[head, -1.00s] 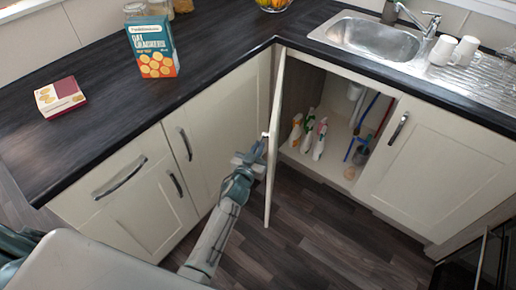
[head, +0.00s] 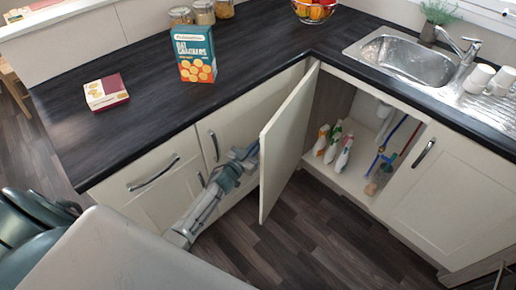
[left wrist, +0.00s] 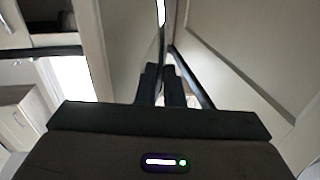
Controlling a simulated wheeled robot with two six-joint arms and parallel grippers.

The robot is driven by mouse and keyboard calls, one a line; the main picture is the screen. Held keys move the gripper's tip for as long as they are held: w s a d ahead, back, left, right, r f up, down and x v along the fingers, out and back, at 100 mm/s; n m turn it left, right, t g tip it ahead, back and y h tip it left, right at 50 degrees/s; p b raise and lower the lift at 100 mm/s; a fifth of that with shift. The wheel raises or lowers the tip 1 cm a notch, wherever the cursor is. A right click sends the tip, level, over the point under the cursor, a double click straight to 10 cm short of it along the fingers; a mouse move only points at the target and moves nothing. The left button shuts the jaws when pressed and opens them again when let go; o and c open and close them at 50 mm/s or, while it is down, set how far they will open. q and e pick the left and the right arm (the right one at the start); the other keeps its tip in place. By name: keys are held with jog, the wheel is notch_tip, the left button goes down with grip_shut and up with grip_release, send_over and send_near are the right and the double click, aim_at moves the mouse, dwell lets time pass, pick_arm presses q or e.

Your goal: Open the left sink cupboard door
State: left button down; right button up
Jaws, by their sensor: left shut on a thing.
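The left sink cupboard door (head: 288,145) is cream and stands wide open, its inner face showing in the head view. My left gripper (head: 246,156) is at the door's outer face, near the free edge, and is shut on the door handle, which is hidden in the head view. In the left wrist view my two dark fingers (left wrist: 165,88) are close together between cream panels; the handle is hard to make out there. The open cupboard (head: 348,178) shows several spray bottles (head: 331,143) and coloured pipes. My right gripper is not in view.
The closed right sink door (head: 449,195) has a dark handle. Drawers and cupboard fronts (head: 150,185) stand close to my left arm. The dark worktop (head: 130,115) holds a cracker box (head: 194,54), a small box (head: 106,92) and a fruit bowl (head: 315,8). The floor (head: 320,240) is clear.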

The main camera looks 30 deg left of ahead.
pick_arm(q)
jog(key=c, duration=1.6)
grip_release()
jog(key=s, duration=0.3)
jog(key=s+a+b, duration=0.1)
jog(key=s, duration=0.3)
jog(key=s+a, duration=0.1)
jog(key=s, duration=0.2)
jog(key=shift+s+b, duration=0.35)
